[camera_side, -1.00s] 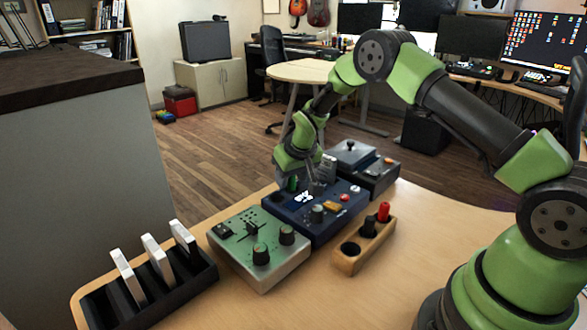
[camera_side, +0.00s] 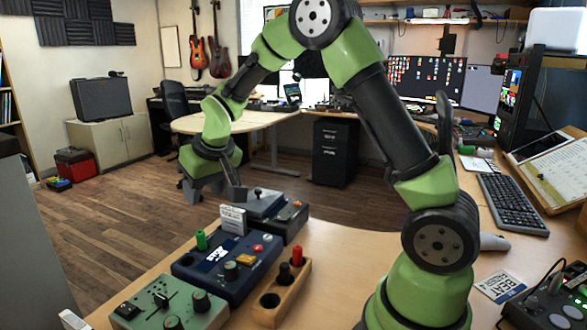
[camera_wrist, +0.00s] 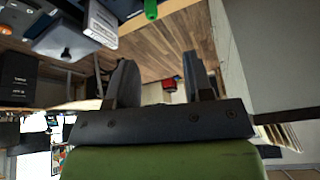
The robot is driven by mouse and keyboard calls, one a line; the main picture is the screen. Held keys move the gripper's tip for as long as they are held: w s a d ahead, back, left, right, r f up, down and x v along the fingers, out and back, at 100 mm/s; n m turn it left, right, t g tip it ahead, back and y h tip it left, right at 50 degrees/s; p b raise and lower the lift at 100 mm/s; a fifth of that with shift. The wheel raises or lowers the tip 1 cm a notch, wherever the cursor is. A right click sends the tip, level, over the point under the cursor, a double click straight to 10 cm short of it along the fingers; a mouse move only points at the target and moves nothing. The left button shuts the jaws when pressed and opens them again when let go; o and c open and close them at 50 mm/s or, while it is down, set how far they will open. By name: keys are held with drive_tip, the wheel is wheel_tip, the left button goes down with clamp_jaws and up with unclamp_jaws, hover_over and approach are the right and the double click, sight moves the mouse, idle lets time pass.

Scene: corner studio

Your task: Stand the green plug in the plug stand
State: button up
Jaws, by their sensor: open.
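The green plug (camera_side: 201,240) stands upright at the back left edge of the blue box (camera_side: 212,282). It also shows at the top of the wrist view (camera_wrist: 151,9). The plug stand (camera_side: 289,295) is a wooden block to the right of the blue box. My gripper (camera_side: 236,192) is above and behind the blue box, clear of the green plug. In the wrist view my gripper (camera_wrist: 160,78) has its two fingers apart with nothing between them.
A white card (camera_side: 233,219) stands upright at the blue box's back edge, close to the green plug. A grey box with a lever (camera_side: 262,203) is behind. A green control box (camera_side: 165,307) is in front.

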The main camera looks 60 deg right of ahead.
drive_tip(key=s+a+r+t+y, duration=0.1)
drive_tip(key=s+a+r, duration=0.4)
drive_tip(key=s+r, duration=0.7)
drive_tip(key=s+a+t+y, duration=0.1)
drive_tip(key=s+a+y, duration=0.1)
drive_tip(key=s, duration=1)
drive_tip(key=shift+a+f+m, duration=0.3)
drive_tip(key=shift+a, duration=0.1)
drive_tip(key=shift+o, duration=0.5)
